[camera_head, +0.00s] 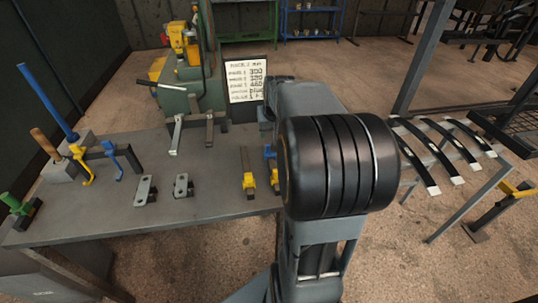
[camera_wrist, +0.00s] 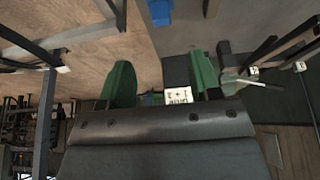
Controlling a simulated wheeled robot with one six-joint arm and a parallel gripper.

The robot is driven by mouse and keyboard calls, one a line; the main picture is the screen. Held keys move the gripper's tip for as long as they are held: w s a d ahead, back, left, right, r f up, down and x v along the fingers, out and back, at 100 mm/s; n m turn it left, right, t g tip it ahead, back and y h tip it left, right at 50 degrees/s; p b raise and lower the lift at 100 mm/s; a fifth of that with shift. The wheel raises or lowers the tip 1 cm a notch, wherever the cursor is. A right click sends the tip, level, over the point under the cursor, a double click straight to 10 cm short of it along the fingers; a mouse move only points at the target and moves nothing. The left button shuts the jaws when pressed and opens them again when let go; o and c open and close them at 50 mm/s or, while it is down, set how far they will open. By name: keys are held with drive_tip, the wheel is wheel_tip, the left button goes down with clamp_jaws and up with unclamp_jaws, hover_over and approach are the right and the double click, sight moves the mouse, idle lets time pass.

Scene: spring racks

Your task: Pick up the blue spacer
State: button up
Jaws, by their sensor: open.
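A small blue piece (camera_head: 269,152), which looks like the blue spacer, shows at the left edge of my arm on the grey workbench (camera_head: 215,205), partly hidden by the arm. A blue block (camera_wrist: 159,12) shows at the top edge of the wrist view, cut off by the frame; I cannot tell for sure that it is the same piece. My gripper (camera_wrist: 163,78) has two green fingers spread apart, with nothing seen between them, and is apart from the blue block. In the head view my arm hides the gripper.
Two metal plates with holes (camera_head: 145,190), a blue hook (camera_head: 112,158) and a yellow hook (camera_head: 82,165) are further left. A sign (camera_head: 246,80) stands behind the bench. A rack of curved leaf strips (camera_head: 440,150) is right.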

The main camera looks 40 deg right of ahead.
sight(269, 144)
drive_tip(key=x, duration=1.1)
drive_tip(key=shift+a, duration=0.2)
drive_tip(key=c, duration=0.8)
drive_tip(key=shift+c, duration=0.2)
